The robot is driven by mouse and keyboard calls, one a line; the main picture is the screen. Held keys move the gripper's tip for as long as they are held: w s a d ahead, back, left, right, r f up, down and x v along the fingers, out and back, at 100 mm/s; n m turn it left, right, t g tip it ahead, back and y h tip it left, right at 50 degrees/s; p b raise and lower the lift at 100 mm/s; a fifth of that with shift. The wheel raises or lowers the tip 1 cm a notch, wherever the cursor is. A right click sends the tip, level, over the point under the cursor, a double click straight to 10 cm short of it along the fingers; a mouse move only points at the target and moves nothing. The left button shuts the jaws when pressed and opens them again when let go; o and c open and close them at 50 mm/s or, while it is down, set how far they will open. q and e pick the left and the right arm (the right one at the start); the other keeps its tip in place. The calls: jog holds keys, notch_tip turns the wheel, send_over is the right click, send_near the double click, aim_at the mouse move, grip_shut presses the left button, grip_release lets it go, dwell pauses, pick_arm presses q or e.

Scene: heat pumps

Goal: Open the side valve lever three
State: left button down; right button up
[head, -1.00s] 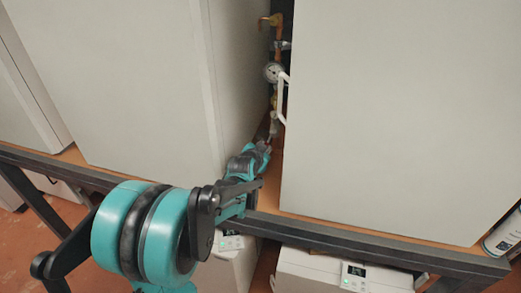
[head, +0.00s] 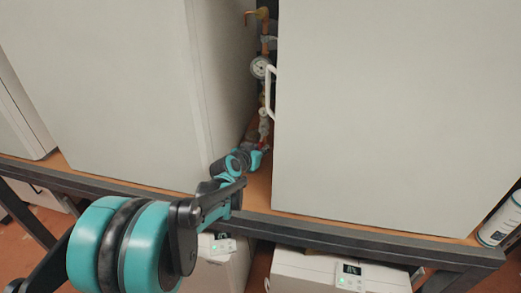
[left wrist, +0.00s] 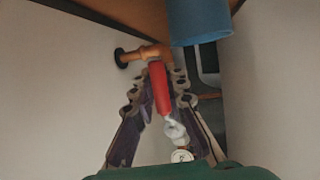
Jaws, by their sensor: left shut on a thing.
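The side valve lever is a red handle (left wrist: 160,88) on the copper pipe, seen upright in the left wrist view. A bit of red also shows at the fingertips in the head view. My left gripper (head: 262,150) reaches into the narrow gap between two white cabinets. In the left wrist view its fingers (left wrist: 164,74) stand on both sides of the red lever and are shut on it. The copper pipe (head: 264,100) with a round gauge (head: 261,68) rises above the gripper. The valve body is partly hidden. My right gripper is not in view.
White cabinets stand left (head: 110,80) and right (head: 390,110) of the gap, close to my left arm. A dark shelf edge (head: 330,237) runs below. A white handle (head: 270,92) sits beside the gauge. A blue cylinder (left wrist: 198,22) is near the pipe in the left wrist view.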

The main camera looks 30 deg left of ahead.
pick_arm(q)
jog(key=shift+d+f, duration=0.1)
jog(key=c, duration=1.5)
grip_release()
jog(key=shift+s, duration=0.1)
jog(key=v, duration=1.2)
jog(key=c, duration=0.3)
jog(key=shift+c, duration=0.2)
